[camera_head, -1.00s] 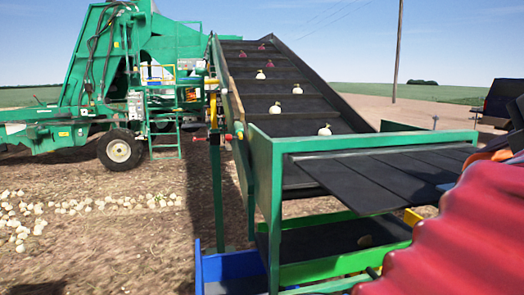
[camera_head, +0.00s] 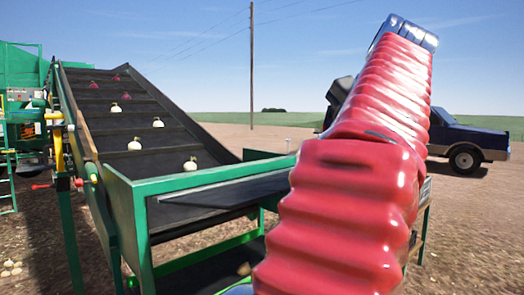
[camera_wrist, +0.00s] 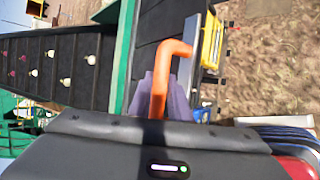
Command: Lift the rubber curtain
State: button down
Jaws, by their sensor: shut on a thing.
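The black rubber curtain (camera_head: 225,192) hangs off the green frame at the elevator's lower end. In the head view it shows as a thin, nearly level dark sheet, its right part hidden behind my red-sleeved arm. In the wrist view, black sheeting (camera_wrist: 150,45) lies beside the green frame bar. My gripper (camera_wrist: 158,94) shows in the wrist view with its greyish-purple fingers shut on a bent orange handle (camera_wrist: 172,50). Where the handle joins the curtain is not clear. The head view does not clearly show my fingertips.
The elevator belt (camera_head: 120,131) carries several white and red onions. The green frame (camera_head: 135,215) stands close to the left of my arm. A dark pickup truck (camera_head: 462,140) is parked at the right. A yellow part (camera_wrist: 212,45) lies near the handle. Open dirt lies behind.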

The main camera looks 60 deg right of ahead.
dwell(0.3)
jog(key=c, duration=1.6)
grip_release()
jog(key=shift+c, duration=0.2)
jog(key=v, duration=1.3)
jog(key=shift+s+a+r, duration=0.2)
jog(key=shift+a, duration=0.05)
jog(key=shift+w, duration=0.1)
